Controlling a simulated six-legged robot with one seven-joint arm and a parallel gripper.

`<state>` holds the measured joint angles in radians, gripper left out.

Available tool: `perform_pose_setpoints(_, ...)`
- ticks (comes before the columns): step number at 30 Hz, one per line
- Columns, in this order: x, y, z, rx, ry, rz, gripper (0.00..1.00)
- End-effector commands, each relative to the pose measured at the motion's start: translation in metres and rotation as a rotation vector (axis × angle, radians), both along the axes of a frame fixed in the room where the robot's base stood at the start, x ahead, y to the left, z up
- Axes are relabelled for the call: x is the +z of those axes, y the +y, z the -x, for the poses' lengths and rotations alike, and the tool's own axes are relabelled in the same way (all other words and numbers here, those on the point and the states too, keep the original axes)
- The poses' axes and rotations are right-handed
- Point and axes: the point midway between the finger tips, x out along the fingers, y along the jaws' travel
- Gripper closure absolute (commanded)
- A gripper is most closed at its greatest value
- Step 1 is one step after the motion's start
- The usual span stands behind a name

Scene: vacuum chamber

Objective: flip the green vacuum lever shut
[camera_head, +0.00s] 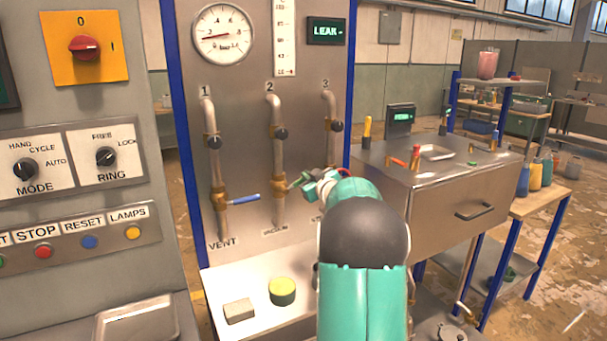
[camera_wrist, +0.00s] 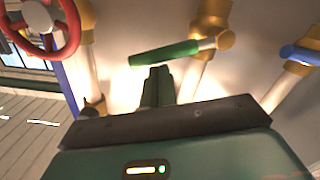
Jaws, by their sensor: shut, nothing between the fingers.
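The green lever (camera_wrist: 165,53) sits on the brass valve (camera_wrist: 213,32) of the middle pipe, marked VACUUM, and sticks out sideways, across the pipe. In the head view the lever (camera_head: 301,180) points right and slightly up, partly hidden by my arm. My gripper (camera_wrist: 158,73) is shut and empty, its fingertips just under the lever in the wrist view. I cannot tell whether they touch it. In the head view my gripper is largely hidden behind my arm.
A red handwheel (camera_wrist: 45,28) is close beside my gripper, on pipe 3. A screen (camera_head: 327,31) reads LEAK. A yellow-topped tin (camera_head: 282,291) and a block (camera_head: 239,310) lie on the shelf below.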

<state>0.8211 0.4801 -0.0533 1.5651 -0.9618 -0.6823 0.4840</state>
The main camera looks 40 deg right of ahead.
Motion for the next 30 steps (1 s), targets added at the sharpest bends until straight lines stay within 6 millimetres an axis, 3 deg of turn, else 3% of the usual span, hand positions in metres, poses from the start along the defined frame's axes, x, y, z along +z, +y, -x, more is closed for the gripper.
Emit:
perform_pose_setpoints(11, -0.022, -0.011, 0.005, -0.001, -0.082, -0.267, 1.0)
perform_pose_setpoints(30, -0.031, -0.014, 0.006, 0.0, -0.08, -0.259, 1.0)
